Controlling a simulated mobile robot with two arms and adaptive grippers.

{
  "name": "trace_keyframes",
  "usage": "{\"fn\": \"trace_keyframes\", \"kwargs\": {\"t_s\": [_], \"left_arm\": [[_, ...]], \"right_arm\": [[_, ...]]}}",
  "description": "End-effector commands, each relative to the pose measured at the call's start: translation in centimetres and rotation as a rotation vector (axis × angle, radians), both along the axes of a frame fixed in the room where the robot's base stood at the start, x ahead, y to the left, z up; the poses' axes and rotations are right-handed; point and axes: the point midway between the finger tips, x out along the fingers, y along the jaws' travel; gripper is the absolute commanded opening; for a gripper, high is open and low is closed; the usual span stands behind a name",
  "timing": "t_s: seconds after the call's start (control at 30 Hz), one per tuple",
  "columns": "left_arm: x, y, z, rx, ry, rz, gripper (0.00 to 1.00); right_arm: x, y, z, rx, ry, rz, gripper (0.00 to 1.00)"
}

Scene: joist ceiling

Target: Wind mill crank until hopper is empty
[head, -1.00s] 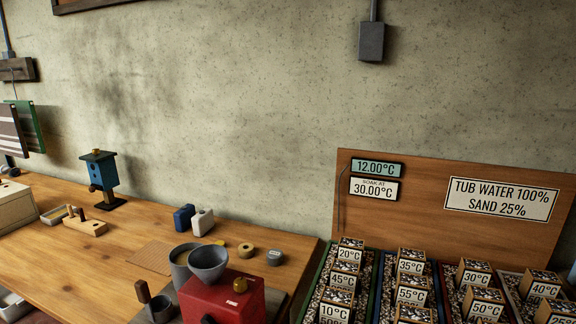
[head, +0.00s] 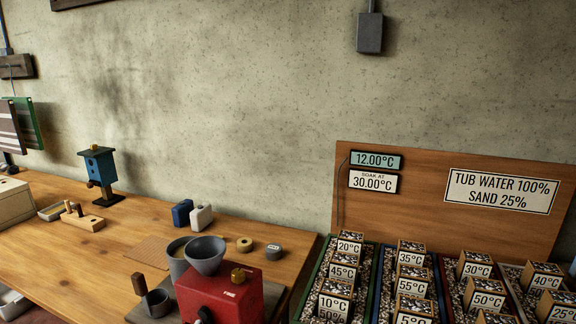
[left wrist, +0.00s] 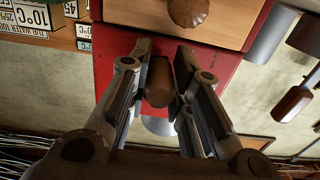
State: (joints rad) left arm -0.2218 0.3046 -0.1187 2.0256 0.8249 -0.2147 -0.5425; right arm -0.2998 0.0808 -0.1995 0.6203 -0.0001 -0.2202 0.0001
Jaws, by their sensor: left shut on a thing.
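The red mill (head: 222,298) stands at the bottom of the head view, with a brass knob (head: 238,275) on top. A grey bowl-shaped hopper (head: 206,254) sits at its upper left; I cannot tell what is in it. In the left wrist view, the mill's red side (left wrist: 112,62) and a wooden drawer front with a round knob (left wrist: 193,11) show. My left gripper (left wrist: 162,85) is shut on a brown wooden crank handle (left wrist: 159,78), which lies between its fingers. The crank arm is mostly hidden. My left gripper is outside the head view, and my right gripper is in neither view.
A grey tub (head: 177,262) stands close behind the hopper. A small grey cup with a wooden-handled tool (head: 140,284) is left of the mill. Trays of temperature-labelled blocks (head: 413,285) fill the right.

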Motion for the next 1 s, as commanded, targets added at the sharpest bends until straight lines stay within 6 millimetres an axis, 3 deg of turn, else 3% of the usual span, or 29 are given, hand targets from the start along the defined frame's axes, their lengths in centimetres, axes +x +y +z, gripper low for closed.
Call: {"fn": "trace_keyframes", "kwargs": {"t_s": [0.23,1.0], "left_arm": [[0.9,2.1,0.3,-0.001,-0.005,0.01,0.05],[1.0,2.5,0.7,-0.002,-0.009,0.01,0.05]], "right_arm": [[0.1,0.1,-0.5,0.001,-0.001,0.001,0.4],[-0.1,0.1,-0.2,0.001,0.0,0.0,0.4]]}}
